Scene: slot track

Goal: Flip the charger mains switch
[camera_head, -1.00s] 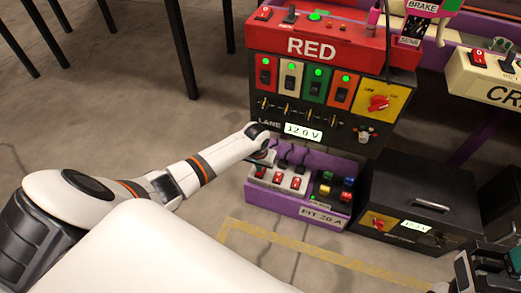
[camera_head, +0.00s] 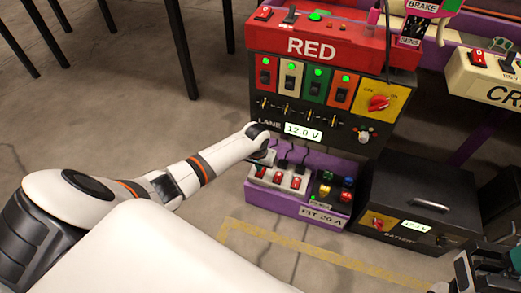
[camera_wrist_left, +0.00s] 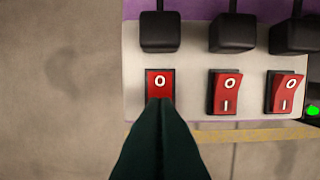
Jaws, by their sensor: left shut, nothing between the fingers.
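A white strip with three red rocker switches and black plugs above them stands on a purple base (camera_head: 325,217) in the head view. My left gripper (camera_wrist_left: 160,102) is shut and empty. Its tips cover the lower half of the leftmost rocker (camera_wrist_left: 160,82), whose "0" half shows; I cannot tell if they touch it. The middle rocker (camera_wrist_left: 226,92) and right rocker (camera_wrist_left: 286,93) show both "0" and "I". Which one is the charger mains switch cannot be read. My right gripper (camera_head: 484,268) is partly in view at the lower right corner; its jaws are unclear.
The red-topped lane unit (camera_head: 318,46) with lit green lamps stands behind the strip. Its display reads 12.0 V. A black battery box (camera_head: 415,195) stands to the right. Small coloured blocks (camera_head: 334,187) sit beside the rockers.

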